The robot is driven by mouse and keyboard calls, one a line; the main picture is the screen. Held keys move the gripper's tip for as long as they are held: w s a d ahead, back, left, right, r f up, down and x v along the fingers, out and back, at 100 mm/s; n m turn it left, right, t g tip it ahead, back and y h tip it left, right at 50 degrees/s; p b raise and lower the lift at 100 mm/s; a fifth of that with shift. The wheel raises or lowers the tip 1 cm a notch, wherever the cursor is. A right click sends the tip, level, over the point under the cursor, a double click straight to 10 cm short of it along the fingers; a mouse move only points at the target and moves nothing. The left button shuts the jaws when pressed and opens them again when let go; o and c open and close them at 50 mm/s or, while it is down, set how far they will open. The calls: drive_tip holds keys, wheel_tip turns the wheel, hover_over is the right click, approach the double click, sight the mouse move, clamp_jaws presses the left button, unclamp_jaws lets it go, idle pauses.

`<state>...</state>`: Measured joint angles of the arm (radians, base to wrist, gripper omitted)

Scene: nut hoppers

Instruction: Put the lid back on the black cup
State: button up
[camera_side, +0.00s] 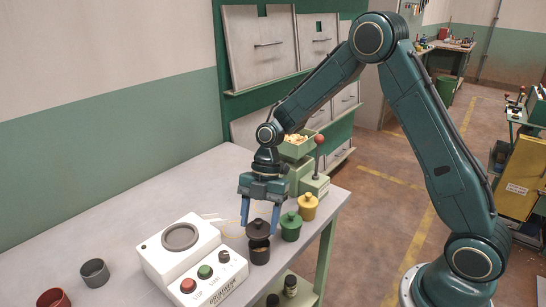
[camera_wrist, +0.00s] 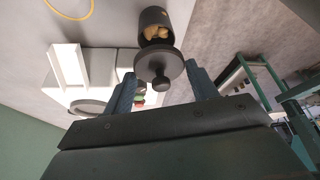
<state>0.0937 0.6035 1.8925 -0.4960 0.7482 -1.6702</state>
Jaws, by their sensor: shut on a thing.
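My gripper (camera_side: 259,227) points down over the front of the table, its two blue fingers shut on the black lid (camera_side: 258,226) from either side. The lid is a flat round disc with a knob. The black cup (camera_side: 260,254) stands upright on the table just below it. In the wrist view the lid (camera_wrist: 157,66) lies between the fingertips (camera_wrist: 161,72), knob towards the camera. Beyond it is the open black cup (camera_wrist: 168,19) with light brown nuts inside. A gap shows between lid and cup; the lid covers part of the cup mouth from view.
A green lidded cup (camera_side: 290,230) and a yellow one (camera_side: 307,209) stand close on the right. A white button box (camera_side: 207,266) stands close on the left, with a grey cup (camera_side: 95,274) and a red cup (camera_side: 53,299) beyond. A red-knobbed lever (camera_side: 319,141) stands behind.

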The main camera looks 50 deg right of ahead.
sight(260, 230)
drive_tip(key=shift+f, duration=1.9)
drive_tip(key=shift+f, duration=0.2)
idle(1.0)
drive_tip(key=o, duration=1)
drive_tip(key=shift+o, duration=0.6)
drive_tip(key=shift+o, duration=1.4)
drive_tip(key=shift+r, duration=0.2)
drive_tip(key=shift+r, duration=3.3)
